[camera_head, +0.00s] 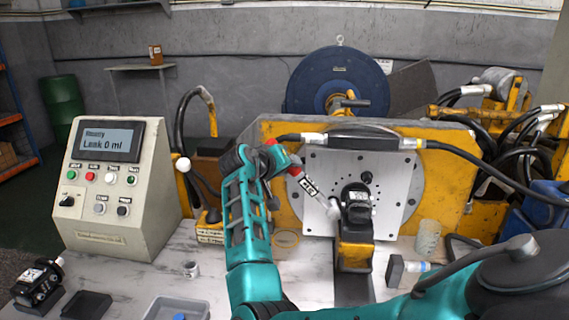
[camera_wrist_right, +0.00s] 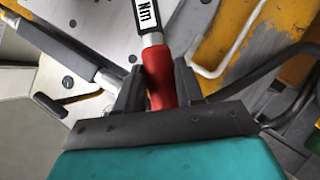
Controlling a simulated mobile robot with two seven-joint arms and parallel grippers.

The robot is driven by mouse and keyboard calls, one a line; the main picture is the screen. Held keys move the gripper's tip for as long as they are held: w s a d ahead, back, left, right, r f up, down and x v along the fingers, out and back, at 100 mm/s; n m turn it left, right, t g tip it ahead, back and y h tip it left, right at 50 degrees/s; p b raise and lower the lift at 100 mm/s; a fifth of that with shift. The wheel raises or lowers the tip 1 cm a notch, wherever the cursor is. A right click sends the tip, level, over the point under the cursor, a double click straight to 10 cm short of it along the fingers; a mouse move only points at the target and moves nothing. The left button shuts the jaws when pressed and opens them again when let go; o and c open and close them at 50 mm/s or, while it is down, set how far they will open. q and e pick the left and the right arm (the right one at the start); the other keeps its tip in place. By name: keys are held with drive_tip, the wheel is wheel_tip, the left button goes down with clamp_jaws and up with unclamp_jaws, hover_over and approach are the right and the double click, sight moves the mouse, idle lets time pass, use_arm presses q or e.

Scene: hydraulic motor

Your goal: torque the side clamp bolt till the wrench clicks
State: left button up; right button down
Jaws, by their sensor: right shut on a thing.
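A torque wrench with a red handle (camera_wrist_right: 160,88) and a white "Nm" label (camera_wrist_right: 147,14) is in my right gripper (camera_wrist_right: 158,84), whose fingers are shut on the handle. In the head view my right gripper (camera_head: 262,158) is at the upper left end of the wrench (camera_head: 308,187), which slopes down to the right. Its head (camera_head: 333,210) is at the left side of the black motor (camera_head: 357,203), which sits above a yellow block (camera_head: 354,255) in front of a light plate (camera_head: 318,225). The side clamp bolt is not distinguishable; contact is unclear. My left gripper is not in view.
A control box (camera_head: 105,185) at the left shows "Leak 0 ml". A black hose (camera_head: 460,155) crosses above the plate. Another black motor (camera_head: 38,283) and a grey tray (camera_head: 160,309) are at the front left. A grey cylinder (camera_head: 427,238) stands right of the block.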

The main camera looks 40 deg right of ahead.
drive_tip(key=shift+d+r, duration=0.4)
drive_tip(key=shift+r, duration=0.4)
drive_tip(key=shift+s+d+r+m+t+y+p, duration=0.3)
drive_tip(key=shift+s+d+r+m+t+p, duration=0.35)
drive_tip(key=shift+p, duration=1.3)
drive_tip(key=shift+s+r, duration=0.2)
drive_tip(key=shift+s+d+r+p, duration=0.15)
drive_tip(key=shift+p, duration=0.25)
drive_tip(key=shift+s+d+r+m+y+p, duration=0.45)
drive_tip(key=shift+s+d+p, duration=0.25)
drive_tip(key=shift+p, duration=0.75)
drive_tip(key=shift+s, duration=0.1)
drive_tip(key=shift+a+f, duration=0.1)
drive_tip(key=shift+a, duration=0.05)
drive_tip(key=shift+a+f, duration=0.3)
drive_tip(key=shift+a, duration=0.05)
